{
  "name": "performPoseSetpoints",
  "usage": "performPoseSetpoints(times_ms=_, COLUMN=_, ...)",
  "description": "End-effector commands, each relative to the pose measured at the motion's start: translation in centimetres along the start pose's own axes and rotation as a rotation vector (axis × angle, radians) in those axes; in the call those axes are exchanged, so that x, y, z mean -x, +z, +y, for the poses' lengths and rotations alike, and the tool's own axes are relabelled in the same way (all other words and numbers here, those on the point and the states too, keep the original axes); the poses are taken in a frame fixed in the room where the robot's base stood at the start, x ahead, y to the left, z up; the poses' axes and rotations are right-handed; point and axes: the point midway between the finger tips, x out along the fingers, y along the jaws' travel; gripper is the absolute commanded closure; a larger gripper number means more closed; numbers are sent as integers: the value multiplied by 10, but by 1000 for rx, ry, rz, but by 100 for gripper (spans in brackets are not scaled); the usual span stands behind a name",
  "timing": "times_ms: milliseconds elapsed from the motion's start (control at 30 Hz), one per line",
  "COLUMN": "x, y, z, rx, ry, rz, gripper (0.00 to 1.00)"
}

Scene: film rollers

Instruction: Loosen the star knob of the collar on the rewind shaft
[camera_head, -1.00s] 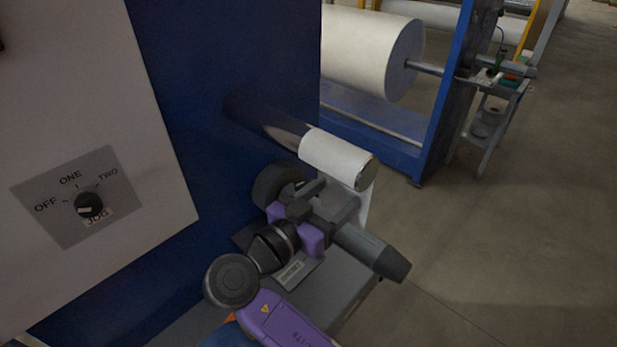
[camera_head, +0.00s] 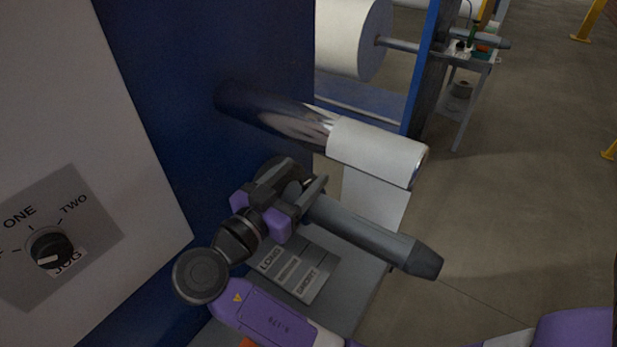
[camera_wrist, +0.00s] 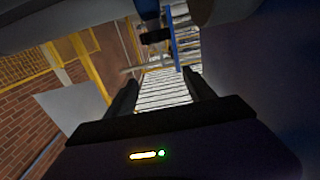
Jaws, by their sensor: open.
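The grey rewind shaft (camera_head: 365,235) with a tapered end juts out to the right from the blue panel in the head view. A dark round part (camera_head: 275,170), probably the collar, sits around its panel end, largely behind my gripper (camera_head: 303,186). I cannot make out the star knob there. My gripper is open, its fingers close to the collar end of the shaft; I cannot tell whether they touch. In the wrist view, my gripper (camera_wrist: 160,88) shows two spread dark fingers with nothing between them. A dark blurred part (camera_wrist: 155,36) lies beyond the fingertips.
A chrome roller (camera_head: 265,115) with a white sleeve (camera_head: 375,150) runs above the shaft. A white web (camera_head: 375,198) hangs below it. A label plate reading LONG and SHORT (camera_head: 300,272) lies below the shaft. A switch panel (camera_head: 55,240) is at left.

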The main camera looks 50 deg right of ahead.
Motion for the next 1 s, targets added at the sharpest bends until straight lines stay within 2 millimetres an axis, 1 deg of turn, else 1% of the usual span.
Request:
performPoseSetpoints(times_ms=33, x=0, y=11, z=0, rx=0, ry=0, rz=0, gripper=37)
performPoseSetpoints(times_ms=333, x=0, y=46, z=0, rx=0, ry=0, rz=0, gripper=37)
performPoseSetpoints(times_ms=500, x=0, y=61, z=0, rx=0, ry=0, rz=0, gripper=37)
performPoseSetpoints(times_ms=633, x=-3, y=62, z=0, rx=0, ry=1, rz=0, gripper=37)
performPoseSetpoints(times_ms=733, x=-11, y=60, z=0, rx=2, ry=2, rz=0, gripper=37)
performPoseSetpoints(times_ms=1000, x=-52, y=58, z=1, rx=2, ry=3, rz=0, gripper=37)
